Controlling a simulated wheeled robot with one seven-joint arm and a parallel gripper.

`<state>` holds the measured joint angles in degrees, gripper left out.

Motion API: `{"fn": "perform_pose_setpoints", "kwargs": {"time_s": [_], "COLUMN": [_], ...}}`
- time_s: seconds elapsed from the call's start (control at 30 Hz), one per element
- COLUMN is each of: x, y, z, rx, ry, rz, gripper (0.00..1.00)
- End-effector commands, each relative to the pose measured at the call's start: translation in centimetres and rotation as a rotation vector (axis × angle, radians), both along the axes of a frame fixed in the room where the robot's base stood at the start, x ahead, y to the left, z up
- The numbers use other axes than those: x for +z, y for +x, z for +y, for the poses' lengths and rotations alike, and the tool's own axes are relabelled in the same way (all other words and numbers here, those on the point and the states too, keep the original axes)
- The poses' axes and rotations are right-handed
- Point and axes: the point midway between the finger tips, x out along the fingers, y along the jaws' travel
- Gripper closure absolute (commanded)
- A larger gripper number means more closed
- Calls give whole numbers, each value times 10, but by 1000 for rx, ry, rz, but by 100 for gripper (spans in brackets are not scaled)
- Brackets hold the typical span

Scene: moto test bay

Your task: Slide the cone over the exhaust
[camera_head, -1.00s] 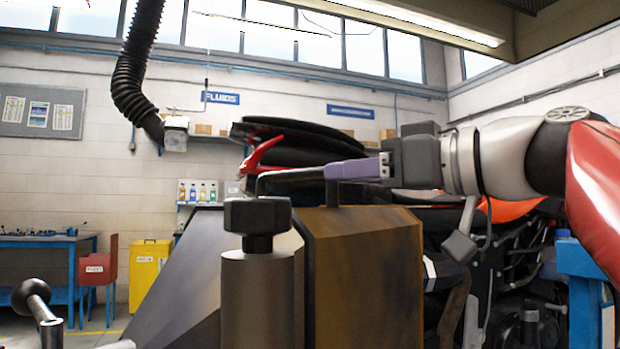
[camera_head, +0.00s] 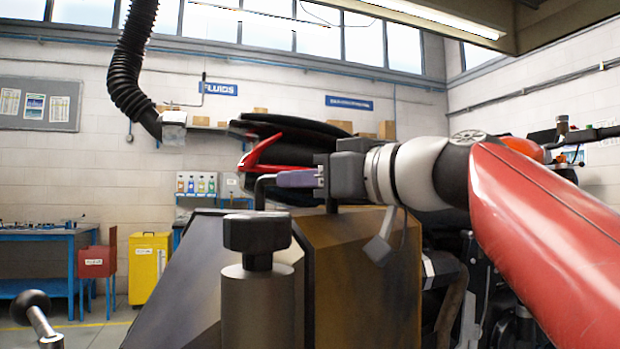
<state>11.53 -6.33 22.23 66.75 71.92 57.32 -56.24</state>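A large faceted body, grey on the left and rusty brown on the right (camera_head: 365,275), fills the foreground. It may be the cone, but I cannot be sure. A thin dark bar handle (camera_head: 261,190) stands on its top. My gripper (camera_head: 298,179) comes in from the right, its purple finger level with and overlapping this handle. The second finger is hidden, so I cannot tell whether it grips. A motorcycle with a black and red tail (camera_head: 285,150) is behind the faceted body. I cannot make out its exhaust; the faceted body and my arm hide much of it.
A dark post with a hexagonal knob (camera_head: 257,232) stands in front. A black corrugated hose (camera_head: 131,75) hangs at the upper left, ending in a pale fitting (camera_head: 174,128). A blue bench (camera_head: 45,265), a red box (camera_head: 97,262) and a yellow bin (camera_head: 150,268) stand along the back wall.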

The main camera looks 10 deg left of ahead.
Motion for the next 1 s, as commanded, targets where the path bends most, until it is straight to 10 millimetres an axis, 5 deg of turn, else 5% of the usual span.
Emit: {"fn": "perform_pose_setpoints", "kwargs": {"time_s": [0.2,0.53,0.83,1.0], "x": [0,0,3,1], "y": [0,6,78,100], "z": [0,-3,-38,-49], "rx": [1,2,-1,1], "ry": [0,1,3,0], "rz": [0,2,4,0], "gripper": [100,100,100,100]}}
